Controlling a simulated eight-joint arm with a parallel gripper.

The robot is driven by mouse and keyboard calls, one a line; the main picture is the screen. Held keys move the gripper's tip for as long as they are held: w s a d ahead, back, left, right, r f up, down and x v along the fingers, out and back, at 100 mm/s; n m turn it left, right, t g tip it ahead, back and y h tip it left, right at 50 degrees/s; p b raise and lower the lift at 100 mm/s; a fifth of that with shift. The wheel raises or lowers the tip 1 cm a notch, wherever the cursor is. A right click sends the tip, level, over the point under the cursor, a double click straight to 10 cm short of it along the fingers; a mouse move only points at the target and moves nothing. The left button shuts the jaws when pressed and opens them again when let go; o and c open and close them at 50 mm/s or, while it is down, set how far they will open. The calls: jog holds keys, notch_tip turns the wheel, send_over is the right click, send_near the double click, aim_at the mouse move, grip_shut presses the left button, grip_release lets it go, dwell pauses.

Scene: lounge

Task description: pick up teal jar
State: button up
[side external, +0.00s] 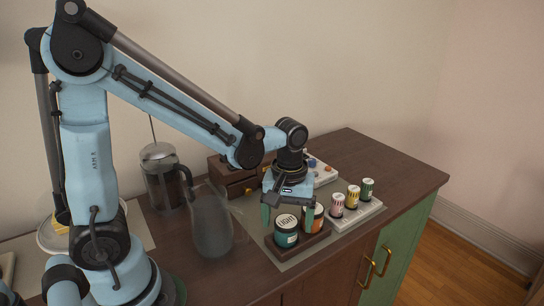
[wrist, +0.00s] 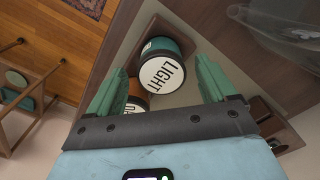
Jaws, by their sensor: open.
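The teal jar (side external: 287,238) has a white lid marked "LIGHT" and stands upright in a small dark wooden tray (side external: 305,247). In the wrist view the teal jar (wrist: 168,47) lies just ahead of the space between my fingertips. An orange jar (side external: 317,217) with a white lid stands beside it in the same tray. In the wrist view the orange jar (wrist: 135,92) is nearer my palm and partly hidden by my gripper. My gripper (side external: 287,216) is open and empty, pointing down above the two jars. My gripper (wrist: 160,66) shows both green fingers apart.
A white tray with several small jars (side external: 352,196) stands to the right. A glass carafe (side external: 211,225) and a French press (side external: 162,180) stand to the left. A drawer box (side external: 228,178) is behind. The counter's front edge is close to the wooden tray.

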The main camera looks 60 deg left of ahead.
aim_at(287, 221)
jog(key=shift+s+f, duration=0.1)
jog(key=shift+f, duration=1.4)
jog(key=c, duration=1.2)
